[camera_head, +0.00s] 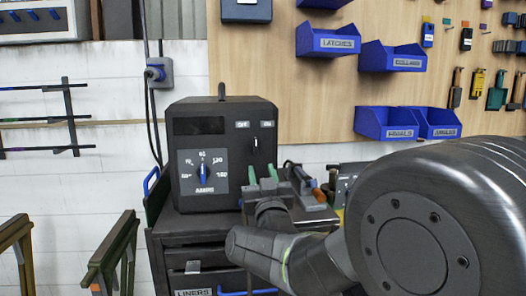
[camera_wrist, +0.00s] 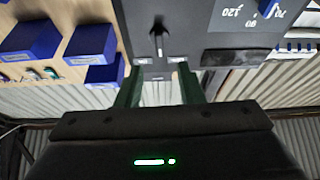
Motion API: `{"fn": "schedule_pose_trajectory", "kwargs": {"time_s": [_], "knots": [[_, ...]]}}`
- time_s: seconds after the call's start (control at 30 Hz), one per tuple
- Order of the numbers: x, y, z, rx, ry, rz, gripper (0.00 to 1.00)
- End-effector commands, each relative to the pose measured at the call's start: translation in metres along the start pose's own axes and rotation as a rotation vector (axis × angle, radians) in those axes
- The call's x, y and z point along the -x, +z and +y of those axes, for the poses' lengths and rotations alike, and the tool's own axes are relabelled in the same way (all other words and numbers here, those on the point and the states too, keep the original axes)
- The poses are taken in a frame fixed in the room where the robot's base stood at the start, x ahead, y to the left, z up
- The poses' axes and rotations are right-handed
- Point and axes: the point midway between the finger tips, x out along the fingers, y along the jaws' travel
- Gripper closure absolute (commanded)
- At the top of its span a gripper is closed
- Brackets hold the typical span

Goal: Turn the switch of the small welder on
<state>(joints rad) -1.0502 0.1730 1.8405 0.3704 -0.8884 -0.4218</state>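The small welder (camera_head: 222,112) is a dark box on a cabinet, with a blue-pointer dial (camera_head: 202,172) at its lower left. Its switch (camera_head: 255,142) is a small lever on the right of the front face, below two small labels that seem to read OFF and ON. In the wrist view, which is upside down, the black switch (camera_wrist: 158,42) stands out from the panel between the labels. My gripper (camera_head: 263,174) is in front of the welder, below the switch. Its green fingers (camera_wrist: 160,88) are apart with nothing between them; the switch lies beyond their tips, roughly centred.
Tools (camera_head: 312,185) lie on the cabinet (camera_head: 190,224) right of the welder, close to my arm. Blue bins (camera_head: 384,124) hang on the wooden wall board. A wall socket (camera_head: 158,72) with cables is left of the welder. Trestles (camera_head: 108,262) stand at the lower left.

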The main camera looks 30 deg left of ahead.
Motion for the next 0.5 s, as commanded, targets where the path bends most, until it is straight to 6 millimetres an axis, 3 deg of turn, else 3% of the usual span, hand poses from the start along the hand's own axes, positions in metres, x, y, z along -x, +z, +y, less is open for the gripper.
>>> {"fn": "schedule_pose_trajectory", "kwargs": {"time_s": [0.3, 0.5], "knots": [[-0.067, 0.000, 0.001, 0.000, 0.002, -0.001, 0.66], [-0.088, 0.000, 0.001, 0.000, 0.000, -0.002, 0.66]]}}
